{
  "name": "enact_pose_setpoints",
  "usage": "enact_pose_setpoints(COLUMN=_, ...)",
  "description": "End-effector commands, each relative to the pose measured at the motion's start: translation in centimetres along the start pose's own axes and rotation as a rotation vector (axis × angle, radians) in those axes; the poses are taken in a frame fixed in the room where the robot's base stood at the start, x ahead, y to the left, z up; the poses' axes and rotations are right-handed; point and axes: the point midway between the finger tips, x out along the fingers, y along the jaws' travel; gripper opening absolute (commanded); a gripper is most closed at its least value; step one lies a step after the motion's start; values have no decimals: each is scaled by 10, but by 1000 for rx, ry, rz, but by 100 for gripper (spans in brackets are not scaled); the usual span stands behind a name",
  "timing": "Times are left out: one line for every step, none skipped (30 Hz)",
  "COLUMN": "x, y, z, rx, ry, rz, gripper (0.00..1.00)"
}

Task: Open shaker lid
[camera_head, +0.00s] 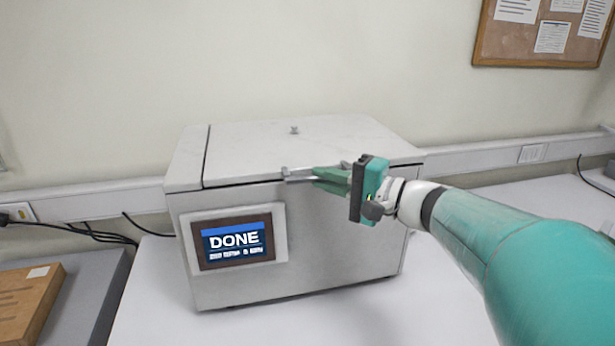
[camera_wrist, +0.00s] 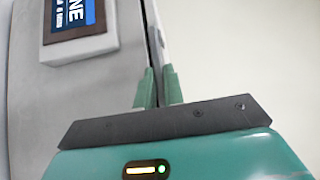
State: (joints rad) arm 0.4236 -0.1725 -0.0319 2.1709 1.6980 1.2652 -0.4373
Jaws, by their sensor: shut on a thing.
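The shaker (camera_head: 320,250) is a light grey box on a white table, with a screen (camera_head: 235,241) on its front that reads "DONE". Its lid (camera_head: 300,145) lies flat and closed on top. A small metal handle (camera_head: 290,172) sticks out at the lid's front edge. The screen (camera_wrist: 72,17) shows at the upper left there.
Black cables (camera_head: 85,232) run along the wall at the left. A cork board (camera_head: 540,40) hangs on the wall at the upper right. The space above the lid is clear.

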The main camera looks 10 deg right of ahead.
Motion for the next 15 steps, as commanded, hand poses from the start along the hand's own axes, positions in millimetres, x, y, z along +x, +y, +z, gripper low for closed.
enact_pose_setpoints(x=0, y=-5, z=0, rx=1, ry=0, rz=5, gripper=0)
enact_pose_setpoints(x=0, y=-7, z=0, rx=6, ry=1, rz=9, gripper=0)
enact_pose_setpoints(x=0, y=-11, z=0, rx=12, ry=1, rz=16, gripper=0)
enact_pose_setpoints(x=0, y=-15, z=0, rx=19, ry=1, rz=23, gripper=0)
enact_pose_setpoints(x=0, y=-19, z=0, rx=26, ry=1, rz=30, gripper=0)
enact_pose_setpoints(x=0, y=-25, z=-1, rx=36, ry=1, rz=42, gripper=0)
enact_pose_setpoints(x=1, y=-30, z=-1, rx=45, ry=1, rz=50, gripper=0)
enact_pose_setpoints(x=1, y=-36, z=-1, rx=55, ry=1, rz=61, gripper=0)
enact_pose_setpoints(x=2, y=-44, z=-2, rx=69, ry=1, rz=76, gripper=0)
enact_pose_setpoints(x=2, y=-50, z=-2, rx=80, ry=1, rz=88, gripper=0)
enact_pose_setpoints(x=3, y=-57, z=-3, rx=94, ry=1, rz=101, gripper=0)
enact_pose_setpoints(x=4, y=-66, z=-4, rx=111, ry=1, rz=119, gripper=0)
enact_pose_setpoints(x=5, y=-73, z=-5, rx=125, ry=2, rz=133, gripper=0)
enact_pose_setpoints(x=6, y=-81, z=-6, rx=140, ry=1, rz=148, gripper=0)
enact_pose_setpoints(x=8, y=-91, z=-8, rx=160, ry=1, rz=169, gripper=0)
